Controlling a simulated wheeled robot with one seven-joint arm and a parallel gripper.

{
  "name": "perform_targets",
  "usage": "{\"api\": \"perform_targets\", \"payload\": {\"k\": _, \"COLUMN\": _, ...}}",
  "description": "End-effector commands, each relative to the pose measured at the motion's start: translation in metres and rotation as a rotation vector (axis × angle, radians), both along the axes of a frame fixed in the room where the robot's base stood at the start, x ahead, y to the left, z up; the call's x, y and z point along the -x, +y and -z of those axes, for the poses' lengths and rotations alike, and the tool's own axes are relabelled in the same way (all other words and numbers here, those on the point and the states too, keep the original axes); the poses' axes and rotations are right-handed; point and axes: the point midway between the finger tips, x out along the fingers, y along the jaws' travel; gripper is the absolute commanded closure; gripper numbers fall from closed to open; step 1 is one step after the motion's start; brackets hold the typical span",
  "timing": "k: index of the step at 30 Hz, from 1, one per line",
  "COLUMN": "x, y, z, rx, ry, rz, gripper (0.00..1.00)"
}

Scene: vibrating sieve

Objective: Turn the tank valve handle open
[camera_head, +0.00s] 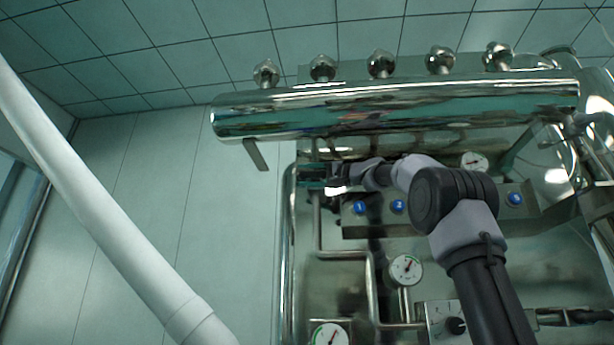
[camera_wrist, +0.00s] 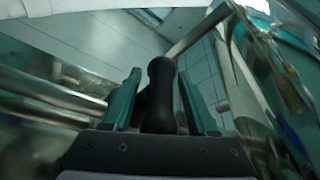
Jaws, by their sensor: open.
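A dark, rounded handle (camera_wrist: 161,88), likely the tank valve handle, stands between the two teal fingers of my gripper (camera_wrist: 158,80) in the wrist view. A gap shows on each side of it near the fingertips. The fingers are apart and not closed on it. In the head view my gripper (camera_head: 315,180) is at the left part of the steel machine, below the horizontal steel cylinder. The handle cannot be made out there, and the valve body is hidden.
The steel cylinder (camera_head: 400,110) runs just above my arm, with a flat grey bar (camera_head: 256,154) hanging from its left end. Blue buttons (camera_head: 360,207) and a gauge (camera_head: 406,269) are close by. A white pipe (camera_head: 100,205) slants across the left, with open wall behind.

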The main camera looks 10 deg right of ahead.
Motion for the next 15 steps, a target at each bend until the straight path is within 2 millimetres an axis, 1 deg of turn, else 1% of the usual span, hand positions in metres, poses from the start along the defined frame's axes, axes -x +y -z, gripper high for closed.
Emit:
{"api": "perform_targets", "payload": {"k": 2, "x": 0.0001, "y": 0.0000, "z": 0.0001, "rx": 0.000, "ry": 0.000, "rz": 0.000, "gripper": 0.42}}
{"api": "perform_targets", "payload": {"k": 3, "x": 0.0001, "y": 0.0000, "z": 0.0002, "rx": 0.000, "ry": 0.000, "rz": 0.000, "gripper": 0.49}}
{"api": "perform_targets", "payload": {"k": 5, "x": 0.0002, "y": -0.0001, "z": 0.0001, "rx": 0.000, "ry": 0.000, "rz": 0.000, "gripper": 0.72}}
{"api": "perform_targets", "payload": {"k": 6, "x": 0.0002, "y": -0.0001, "z": 0.0001, "rx": 0.000, "ry": 0.000, "rz": 0.000, "gripper": 0.88}}
{"api": "perform_targets", "payload": {"k": 7, "x": 0.0001, "y": -0.0001, "z": 0.0002, "rx": 0.000, "ry": 0.000, "rz": 0.000, "gripper": 0.99}}
{"api": "perform_targets", "payload": {"k": 15, "x": 0.0002, "y": -0.0001, "z": 0.0005, "rx": -0.009, "ry": -0.001, "rz": -0.001, "gripper": 1.00}}
